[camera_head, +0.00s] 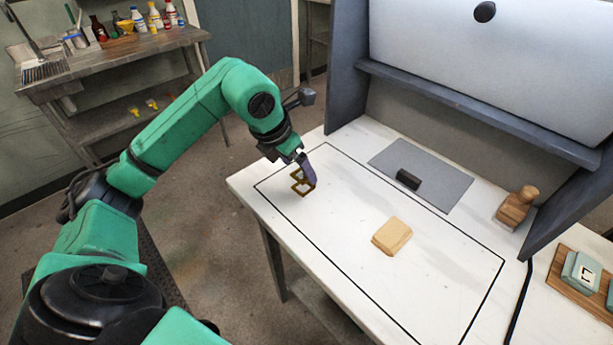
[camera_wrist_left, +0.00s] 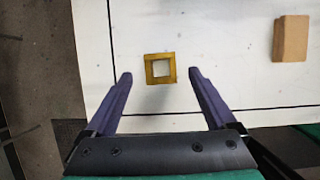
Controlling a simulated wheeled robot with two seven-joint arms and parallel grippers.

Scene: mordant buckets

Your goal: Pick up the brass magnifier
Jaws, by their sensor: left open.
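The brass magnifier (camera_head: 301,187), a small folding square frame, is near the left corner of the white table, inside the black outline. In the left wrist view its square brass frame (camera_wrist_left: 149,70) is seen from above, with an open middle. My left gripper (camera_head: 309,178) is right at the magnifier and partly overlaps it in the head view. In the left wrist view the gripper (camera_wrist_left: 160,75) is open, with one dark finger to each side of the magnifier and visible gaps between. My right gripper is not in view.
A tan block (camera_head: 391,236) lies right of the magnifier on the white table (camera_head: 330,262). A black block (camera_head: 408,179) sits on a grey mat (camera_head: 437,187). A wooden stamp (camera_head: 517,207) stands by the dark side panel. The white surface around the magnifier is clear.

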